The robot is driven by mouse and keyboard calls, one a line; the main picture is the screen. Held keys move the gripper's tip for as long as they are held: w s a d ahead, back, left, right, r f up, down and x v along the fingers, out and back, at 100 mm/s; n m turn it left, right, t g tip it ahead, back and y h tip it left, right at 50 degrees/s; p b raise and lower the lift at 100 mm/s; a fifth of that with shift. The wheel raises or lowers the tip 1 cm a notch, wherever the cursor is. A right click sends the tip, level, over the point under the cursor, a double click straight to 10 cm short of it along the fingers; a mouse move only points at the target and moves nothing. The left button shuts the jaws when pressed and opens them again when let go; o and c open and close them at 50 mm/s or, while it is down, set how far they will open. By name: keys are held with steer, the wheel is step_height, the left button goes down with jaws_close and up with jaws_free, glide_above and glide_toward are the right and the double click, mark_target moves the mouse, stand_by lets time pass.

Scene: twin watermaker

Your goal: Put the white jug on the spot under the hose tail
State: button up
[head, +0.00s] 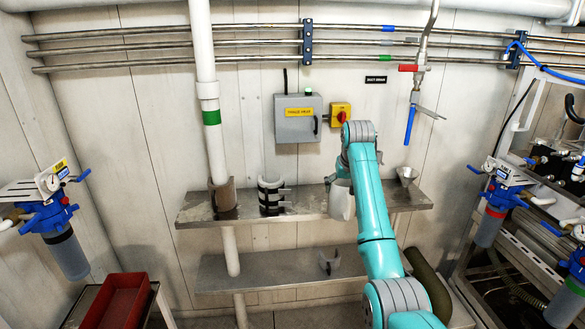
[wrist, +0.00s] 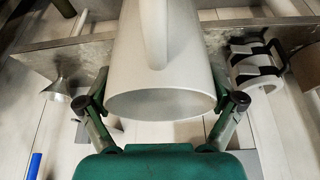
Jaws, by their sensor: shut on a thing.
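The white jug (head: 341,203) is in front of the upper metal shelf (head: 300,204), partly hidden behind my arm. In the wrist view the white jug (wrist: 185,55) fills the top middle, with its handle facing the camera and its round end towards my gripper's base. My gripper (wrist: 163,103) is shut on the jug, one finger on each side. In the head view my arm mostly hides the gripper. The blue hose tail (head: 409,126) hangs from the pipe valve, to the right of the jug and higher. No marked spot is distinct below it.
A metal funnel (head: 407,175) stands on the shelf's right end, below the hose tail. A black-and-white clamp-like part (head: 270,195) and a brown cylinder (head: 222,195) are on the left half. A vertical white pipe (head: 206,90) passes the shelf. A red tray (head: 116,302) lies lower left.

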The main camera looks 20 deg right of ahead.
steer(key=s+a+f+n, duration=0.1)
steer(key=s+a+f, duration=0.2)
steer(key=a+f, duration=0.35)
steer(key=s+a+f, duration=0.3)
steer(key=a+f, duration=0.1)
steer(key=f, duration=0.6)
steer(key=s+a+f+n, duration=0.1)
steer(key=s+a+f, duration=0.3)
steer(key=f, duration=0.5)
steer(key=s+a+f+n, duration=0.1)
steer(key=s+a+f, duration=0.5)
steer(key=s, duration=0.3)
steer(key=s+a+f+n+y, duration=0.1)
steer(key=s+a+f, duration=0.5)
steer(key=s+f, duration=0.3)
steer(key=shift+a+f+y, duration=0.2)
steer(key=shift+f+y, duration=0.1)
